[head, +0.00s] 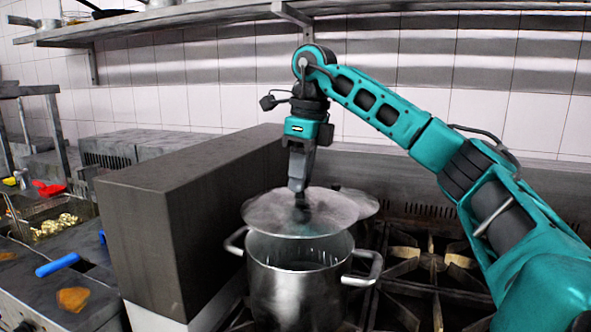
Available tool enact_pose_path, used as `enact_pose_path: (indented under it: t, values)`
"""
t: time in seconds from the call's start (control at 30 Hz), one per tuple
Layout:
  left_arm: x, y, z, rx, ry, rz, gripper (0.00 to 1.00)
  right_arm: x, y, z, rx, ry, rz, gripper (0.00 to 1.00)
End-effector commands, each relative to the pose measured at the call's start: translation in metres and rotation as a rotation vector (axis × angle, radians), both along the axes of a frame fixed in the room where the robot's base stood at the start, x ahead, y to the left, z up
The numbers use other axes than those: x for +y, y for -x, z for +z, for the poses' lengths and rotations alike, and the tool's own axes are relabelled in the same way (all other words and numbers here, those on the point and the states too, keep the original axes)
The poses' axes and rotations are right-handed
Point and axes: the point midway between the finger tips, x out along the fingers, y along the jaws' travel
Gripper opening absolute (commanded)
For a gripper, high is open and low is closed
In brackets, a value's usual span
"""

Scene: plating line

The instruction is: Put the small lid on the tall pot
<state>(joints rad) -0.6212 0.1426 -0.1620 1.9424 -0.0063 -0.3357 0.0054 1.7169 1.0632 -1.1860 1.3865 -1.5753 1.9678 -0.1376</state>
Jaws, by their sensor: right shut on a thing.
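The tall pot (300,290) is a steel pot with two side handles, standing upright on the stove in the lower middle. A round steel lid (275,219) is held roughly level above its mouth, set toward the back rim. The pot's inside shows below the lid's front edge. My right gripper (301,196) points down and is shut on the lid's knob, which is mostly hidden between the fingers. Another round steel lid or pot top (361,203) shows partly behind the held lid, at its right. My left gripper is not in view.
A tall dark block (145,235) stands close to the pot's left. Stove grates (430,262) lie open to the right. A shelf (200,17) runs above along the tiled wall. A fryer basket with food (55,226) and a blue handle (58,264) are at the far left.

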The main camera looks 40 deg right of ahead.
Motion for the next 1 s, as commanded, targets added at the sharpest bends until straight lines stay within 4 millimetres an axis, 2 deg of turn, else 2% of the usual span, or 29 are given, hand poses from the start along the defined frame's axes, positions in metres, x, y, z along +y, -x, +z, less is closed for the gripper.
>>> enact_pose_path:
  t: [0.2, 0.53, 1.0]
  values:
    - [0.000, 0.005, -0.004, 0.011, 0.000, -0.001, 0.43, 0.000, 0.001, -0.015, 0.000, 0.000, 0.001, 0.00]
    - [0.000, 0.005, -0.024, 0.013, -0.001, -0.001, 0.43, 0.000, 0.000, -0.047, 0.000, -0.001, 0.001, 0.00]
    - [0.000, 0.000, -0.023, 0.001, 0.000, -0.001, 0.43, 0.001, 0.000, -0.053, -0.002, -0.001, 0.001, 0.00]
